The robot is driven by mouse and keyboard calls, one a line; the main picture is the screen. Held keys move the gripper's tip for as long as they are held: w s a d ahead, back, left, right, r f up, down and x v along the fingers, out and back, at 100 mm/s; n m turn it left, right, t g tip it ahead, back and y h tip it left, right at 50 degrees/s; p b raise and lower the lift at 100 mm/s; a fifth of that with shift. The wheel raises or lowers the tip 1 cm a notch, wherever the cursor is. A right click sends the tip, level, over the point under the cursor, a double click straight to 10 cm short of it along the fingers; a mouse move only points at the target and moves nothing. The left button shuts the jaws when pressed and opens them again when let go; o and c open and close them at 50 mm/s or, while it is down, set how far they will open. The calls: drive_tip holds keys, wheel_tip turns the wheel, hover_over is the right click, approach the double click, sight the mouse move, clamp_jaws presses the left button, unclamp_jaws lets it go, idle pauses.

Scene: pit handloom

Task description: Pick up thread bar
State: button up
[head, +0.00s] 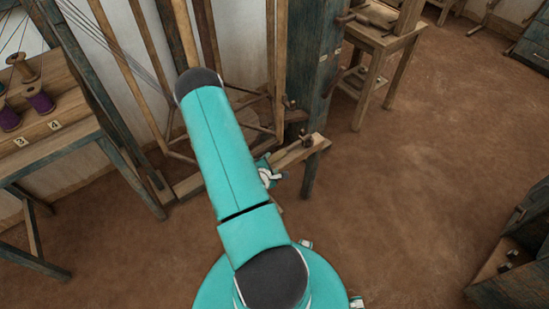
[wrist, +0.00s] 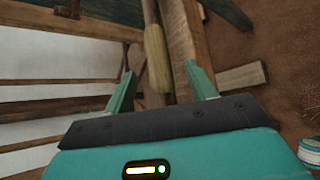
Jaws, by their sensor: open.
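In the wrist view, a wooden bar (wrist: 157,60) with a pale, thicker, rounded section runs up between the fingers. It may be the thread bar, but I cannot be sure. My gripper (wrist: 160,70) is open, with one teal finger to each side of this bar. I cannot tell how far beyond or between the fingertips the bar lies. A wider wooden beam (wrist: 190,42) runs just right of it. In the head view my arm covers the middle, and only a small teal and white part shows beside it, so the bar is not clear there.
A wooden table (head: 62,140) with purple thread spools (head: 41,101) stands at the left. A dark loom post (head: 311,60) rises behind my arm, with a short low beam (head: 297,153) beside it. A wooden stand (head: 372,45) is farther back.

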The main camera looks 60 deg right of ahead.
sight(274, 159)
drive_tip(key=x, duration=0.5)
drive_tip(key=shift+r, duration=0.2)
drive_tip(key=c, duration=1.2)
